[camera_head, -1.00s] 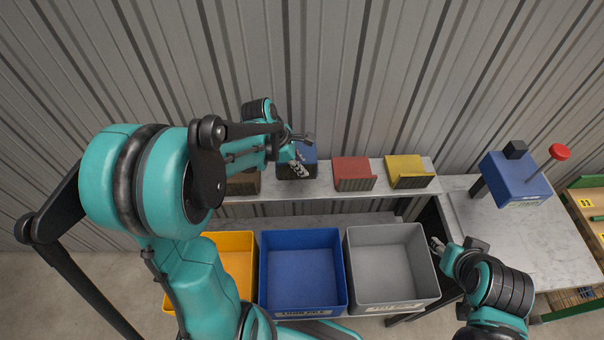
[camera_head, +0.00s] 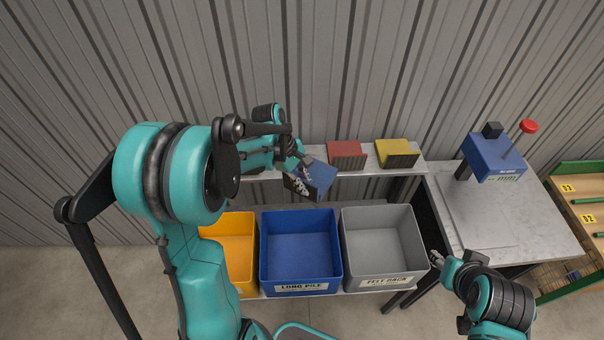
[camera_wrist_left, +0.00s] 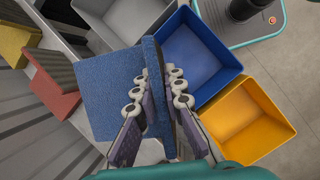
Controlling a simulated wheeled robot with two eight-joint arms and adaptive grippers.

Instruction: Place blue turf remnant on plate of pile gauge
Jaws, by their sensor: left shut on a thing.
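The blue turf remnant (camera_head: 320,177) is a folded, L-shaped piece held in my left gripper (camera_head: 303,172), above the front edge of the shelf and behind the blue bin. In the left wrist view the left gripper (camera_wrist_left: 154,98) is shut on one upright leaf of the blue remnant (camera_wrist_left: 108,92). The pile gauge (camera_head: 493,158) is a blue block with a black knob and a red-topped lever on the right table; its plate cannot be made out clearly. My right gripper (camera_head: 437,259) is low beside the grey bin, and its fingers are too small to judge.
A red remnant (camera_head: 346,154) and a yellow remnant (camera_head: 397,153) stand on the shelf. Yellow (camera_head: 241,290), blue "LONG PILE" (camera_head: 302,287) and grey "FELT BACK" (camera_head: 385,281) bins stand in front. The right table (camera_head: 520,230) has clear room; a green-edged rack (camera_head: 585,215) is beyond it.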

